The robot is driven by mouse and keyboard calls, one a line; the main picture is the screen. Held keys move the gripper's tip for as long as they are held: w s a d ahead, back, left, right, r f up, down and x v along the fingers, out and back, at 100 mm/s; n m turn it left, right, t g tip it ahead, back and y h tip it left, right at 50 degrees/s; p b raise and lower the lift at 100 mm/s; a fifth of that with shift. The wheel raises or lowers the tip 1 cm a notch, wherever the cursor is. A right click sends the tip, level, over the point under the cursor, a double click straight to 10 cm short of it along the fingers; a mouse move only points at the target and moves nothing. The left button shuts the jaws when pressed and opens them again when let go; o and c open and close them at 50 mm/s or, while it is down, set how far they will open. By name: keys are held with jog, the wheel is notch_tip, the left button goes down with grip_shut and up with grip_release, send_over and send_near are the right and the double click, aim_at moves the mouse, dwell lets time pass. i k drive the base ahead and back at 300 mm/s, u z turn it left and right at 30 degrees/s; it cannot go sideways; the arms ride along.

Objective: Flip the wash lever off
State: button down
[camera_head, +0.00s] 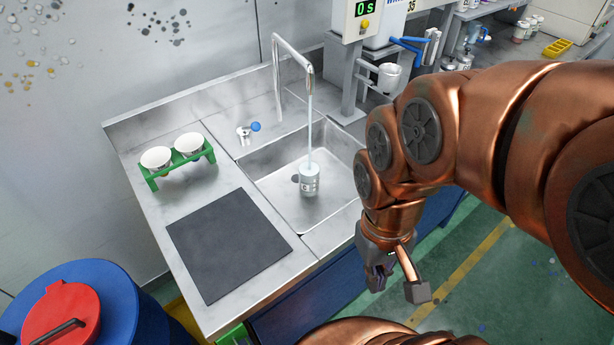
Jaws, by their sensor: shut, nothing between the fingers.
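A small metal valve with a blue-tipped lever (254,127) sits on the steel counter, left of the tall faucet (291,60); I take it as the wash lever. A stream of water (310,130) runs from the faucet's spout into a labelled cup (309,182) standing in the sink (330,205). My gripper (377,282) is shut and empty, pointing down in front of the counter's right edge. It is well apart from the lever, to its lower right. The fingertips are small and dark in this view.
A green rack (176,168) with two white cups stands left on the counter, above a dark mat (228,243). A blue barrel with a red lid (62,318) stands lower left. A machine with a "0 s" display (363,10) and blue handles (406,44) is behind.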

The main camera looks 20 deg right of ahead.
aim_at(255, 125)
jog(key=z, duration=1.6)
jog(key=k, duration=1.2)
jog(key=u, duration=1.9)
jog(key=i, duration=0.5)
